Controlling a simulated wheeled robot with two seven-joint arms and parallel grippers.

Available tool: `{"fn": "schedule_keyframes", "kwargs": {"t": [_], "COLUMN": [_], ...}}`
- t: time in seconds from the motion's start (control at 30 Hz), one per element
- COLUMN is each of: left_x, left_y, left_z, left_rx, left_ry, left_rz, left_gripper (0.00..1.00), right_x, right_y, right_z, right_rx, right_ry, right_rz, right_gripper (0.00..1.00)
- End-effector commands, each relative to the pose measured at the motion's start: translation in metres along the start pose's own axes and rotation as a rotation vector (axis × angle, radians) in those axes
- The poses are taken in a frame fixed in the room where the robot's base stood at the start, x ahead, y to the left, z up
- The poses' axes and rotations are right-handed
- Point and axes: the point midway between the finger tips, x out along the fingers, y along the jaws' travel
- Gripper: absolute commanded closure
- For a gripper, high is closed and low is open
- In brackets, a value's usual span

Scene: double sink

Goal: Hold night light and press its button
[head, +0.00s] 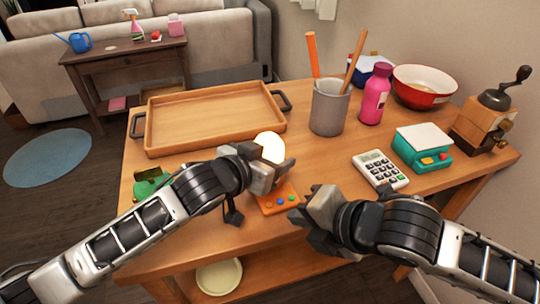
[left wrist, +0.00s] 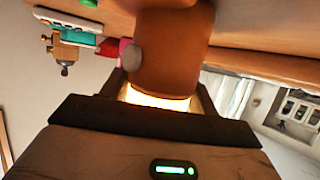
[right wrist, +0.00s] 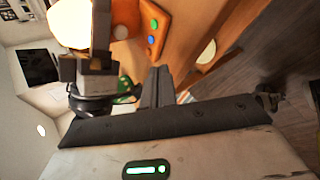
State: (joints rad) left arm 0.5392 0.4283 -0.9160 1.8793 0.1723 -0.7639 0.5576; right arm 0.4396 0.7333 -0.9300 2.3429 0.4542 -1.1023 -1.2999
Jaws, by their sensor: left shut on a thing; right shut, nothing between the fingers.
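The night light has a glowing white round top (head: 270,147) and an orange-brown body (left wrist: 172,50). My left gripper (head: 272,172) is shut on it above the table's near part, hiding much of the body in the head view. A rounded grey piece (left wrist: 131,56) shows at the body's side in the left wrist view; I cannot tell whether it is the button. My right gripper (head: 306,217) is shut and empty, a little right of and nearer than the light. In the right wrist view the glowing top (right wrist: 72,22) is at upper left, apart from my right fingers (right wrist: 157,85).
An orange panel with coloured buttons (head: 278,198) lies below the light. A calculator (head: 380,169), green scale (head: 421,146) and grinder (head: 485,120) are on the right. A wooden tray (head: 205,119), grey cup (head: 329,107), pink bottle (head: 374,95) and red bowl (head: 424,88) stand behind.

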Motion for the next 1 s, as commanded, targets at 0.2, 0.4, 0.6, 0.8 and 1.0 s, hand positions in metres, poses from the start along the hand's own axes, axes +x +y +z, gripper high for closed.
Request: {"fn": "schedule_keyframes", "kwargs": {"t": [0.2,0.4,0.6,0.8,1.0], "left_x": [0.000,0.000,0.000,-0.008,-0.045], "left_y": [0.000,0.000,0.000,0.000,0.000], "left_z": [0.001,0.001,0.001,0.001,0.002], "left_rx": [0.000,0.000,0.000,0.000,0.000], "left_ry": [-0.002,-0.002,-0.001,-0.001,-0.002], "left_rz": [0.000,0.000,0.000,0.000,0.000], "left_gripper": [0.65,0.15,0.15,0.15,0.15], "right_x": [0.000,0.000,0.000,0.000,0.000], "right_y": [0.000,0.000,0.000,0.000,0.000], "right_z": [0.000,0.000,0.000,0.000,0.000], "right_rx": [0.000,0.000,0.000,0.000,0.000], "right_ry": [0.000,0.000,-0.001,-0.001,-0.001], "right_rz": [0.000,0.000,0.000,0.000,0.000], "right_gripper": [1.00,1.00,1.00,1.00,1.00]}}
